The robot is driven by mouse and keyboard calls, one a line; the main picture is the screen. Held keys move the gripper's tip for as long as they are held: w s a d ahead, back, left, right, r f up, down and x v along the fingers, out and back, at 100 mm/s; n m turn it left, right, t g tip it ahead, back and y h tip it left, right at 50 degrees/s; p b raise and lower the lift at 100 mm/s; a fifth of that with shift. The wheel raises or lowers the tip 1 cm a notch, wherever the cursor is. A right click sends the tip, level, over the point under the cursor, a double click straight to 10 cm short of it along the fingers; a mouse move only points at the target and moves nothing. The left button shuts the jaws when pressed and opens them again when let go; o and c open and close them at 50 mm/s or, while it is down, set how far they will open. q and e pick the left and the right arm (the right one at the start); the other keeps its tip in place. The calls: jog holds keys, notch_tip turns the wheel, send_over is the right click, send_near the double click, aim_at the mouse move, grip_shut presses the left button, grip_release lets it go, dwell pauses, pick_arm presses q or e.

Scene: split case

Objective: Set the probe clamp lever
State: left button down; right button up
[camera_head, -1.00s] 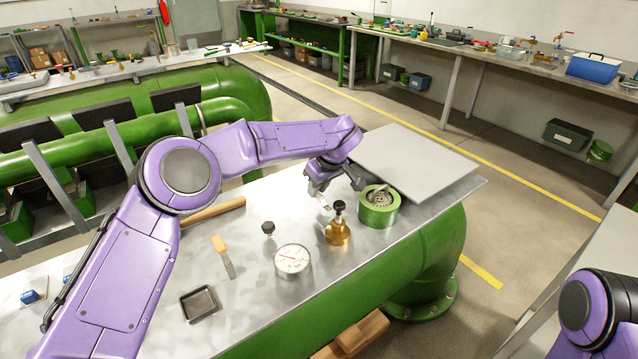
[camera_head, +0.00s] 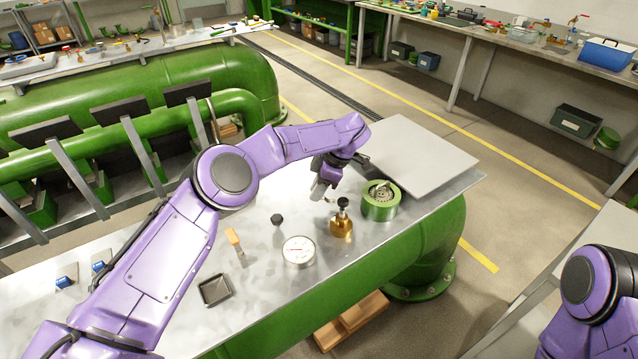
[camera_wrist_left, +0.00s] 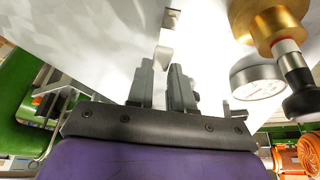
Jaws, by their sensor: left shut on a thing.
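My left gripper (camera_head: 322,192) points down over the metal bench, left of and behind a brass fitting (camera_head: 341,224) with a black knob. In the left wrist view the fingers (camera_wrist_left: 163,70) are close together, with a small pale metal piece (camera_wrist_left: 163,56) at their tips. They are shut on this piece; I cannot tell whether it is the probe clamp lever. A green ring fixture (camera_head: 380,208) with a silver top stands to the gripper's right. A round white-faced gauge (camera_head: 298,250) stands in front and also shows in the wrist view (camera_wrist_left: 258,88). My right gripper is out of view.
A flat grey plate (camera_head: 415,155) covers the bench's far right. A black knob (camera_head: 277,219), an orange-handled tool (camera_head: 235,241) and a dark tray (camera_head: 215,290) lie left of the gauge. Bare bench (camera_head: 270,190) is left of the gripper.

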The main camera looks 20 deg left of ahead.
pick_arm(q)
jog(key=n, duration=0.2)
jog(key=s+g, duration=0.1)
jog(key=shift+s+d+f+n, duration=0.1)
jog(key=shift+d+f+n, duration=0.15)
jog(key=shift+f+n, duration=0.15)
jog(key=shift+s+d+n+g+h+b, duration=0.15)
jog(key=shift+s+n+g+h+b, duration=0.1)
jog(key=shift+n, duration=0.45)
jog(key=shift+s+d+n+g+h+b, duration=0.1)
jog(key=shift+d+n+g+h, duration=0.15)
jog(key=shift+n, duration=0.45)
jog(key=shift+s+d+n+g+h+b, duration=0.1)
jog(key=shift+s+n+g+h+b, duration=0.15)
jog(key=shift+n, duration=0.45)
jog(key=c, duration=1)
grip_release()
jog(key=shift+r, duration=0.1)
jog(key=shift+w+r, duration=0.1)
